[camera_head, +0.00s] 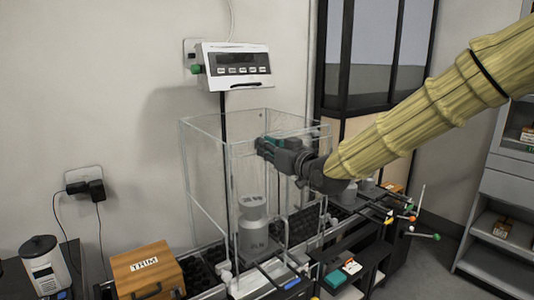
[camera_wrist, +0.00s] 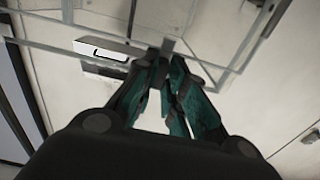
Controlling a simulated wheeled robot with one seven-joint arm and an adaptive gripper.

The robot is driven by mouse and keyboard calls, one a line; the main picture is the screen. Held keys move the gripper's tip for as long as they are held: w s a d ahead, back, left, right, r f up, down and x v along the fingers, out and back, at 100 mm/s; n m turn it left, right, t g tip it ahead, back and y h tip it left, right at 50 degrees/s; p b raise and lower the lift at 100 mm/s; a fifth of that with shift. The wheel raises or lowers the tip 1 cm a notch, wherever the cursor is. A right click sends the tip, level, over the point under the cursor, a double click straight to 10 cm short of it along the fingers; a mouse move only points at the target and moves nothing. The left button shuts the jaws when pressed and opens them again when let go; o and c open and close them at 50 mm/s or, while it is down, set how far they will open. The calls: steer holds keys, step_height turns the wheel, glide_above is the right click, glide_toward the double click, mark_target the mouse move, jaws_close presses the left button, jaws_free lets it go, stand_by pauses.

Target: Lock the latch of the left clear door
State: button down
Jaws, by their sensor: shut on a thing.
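A clear-walled box (camera_head: 213,165) with thin pale edges stands on the weighing table. I cannot tell which of its panes is the left clear door. My gripper (camera_head: 262,147) is at the upper part of the box, overlapping its panes in the head view. In the wrist view my gripper (camera_wrist: 167,58) has its dark green fingers drawn together at the tips, shut on a small grey piece (camera_wrist: 168,45) at the clear frame's edge. This piece looks like the latch, but its locked or unlocked position is not clear.
Grey cylindrical weights (camera_head: 252,238) are stacked inside the box. A wooden box (camera_head: 148,270) marked TRIM is at lower left. Black stands with coloured-tipped rods (camera_head: 425,236) are at right, below my arm.

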steer(key=shift+f, duration=0.2)
stand_by(0.3)
steer(key=c, duration=1.5)
jaws_free()
steer(key=shift+r, duration=0.1)
steer(key=shift+s, duration=0.1)
steer(key=v, duration=1.2)
